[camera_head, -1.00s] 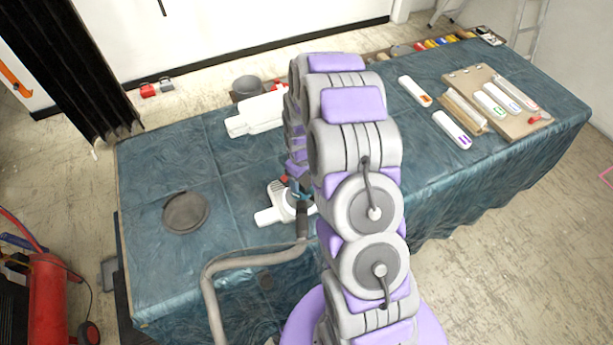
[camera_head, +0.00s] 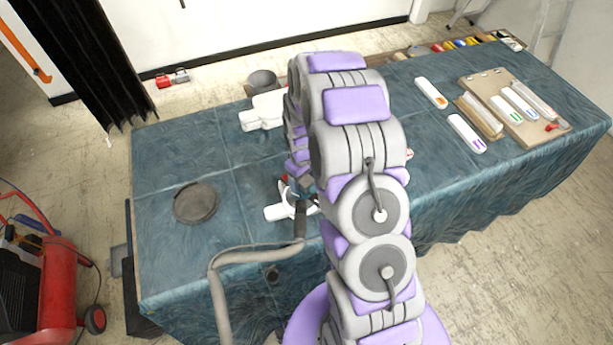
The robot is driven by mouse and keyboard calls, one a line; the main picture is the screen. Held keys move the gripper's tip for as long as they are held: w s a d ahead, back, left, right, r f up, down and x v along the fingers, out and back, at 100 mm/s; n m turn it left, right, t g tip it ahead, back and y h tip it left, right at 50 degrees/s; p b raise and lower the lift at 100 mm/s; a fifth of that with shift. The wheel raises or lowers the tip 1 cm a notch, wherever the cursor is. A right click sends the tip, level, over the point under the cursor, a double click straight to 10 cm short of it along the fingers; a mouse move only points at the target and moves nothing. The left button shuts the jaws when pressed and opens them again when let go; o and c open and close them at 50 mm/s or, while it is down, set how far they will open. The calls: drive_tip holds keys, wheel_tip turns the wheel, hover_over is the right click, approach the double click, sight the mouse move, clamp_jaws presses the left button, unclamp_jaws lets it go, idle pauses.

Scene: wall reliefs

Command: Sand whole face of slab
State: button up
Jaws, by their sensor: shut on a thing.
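My gripper (camera_head: 301,187) is low over the teal-covered table (camera_head: 165,255), partly hidden by my own arm. It is shut on a white power tool (camera_head: 277,212) with a grey hose (camera_head: 240,256) running from it toward the bottom of the picture. The tool looks like a sander; its underside is hidden. A white, blocky piece (camera_head: 262,112) lies behind the arm, partly covered by it. I cannot tell whether it is the slab, and no slab face shows clearly.
A dark round disc (camera_head: 195,203) lies on the table's left part. A grey bucket (camera_head: 262,82) stands at the far edge. A red machine (camera_head: 62,285) stands on the floor at left.

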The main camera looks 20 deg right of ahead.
drive_tip(key=shift+a, duration=0.75)
drive_tip(key=a, duration=0.3)
drive_tip(key=shift+w+a+r, duration=0.15)
drive_tip(key=shift+w+a, duration=0.1)
drive_tip(key=shift+a, duration=0.15)
drive_tip(key=shift+w, duration=0.1)
drive_tip(key=shift+w+d, duration=0.15)
drive_tip(key=shift+w, duration=2.15)
drive_tip(key=shift+d, duration=0.15)
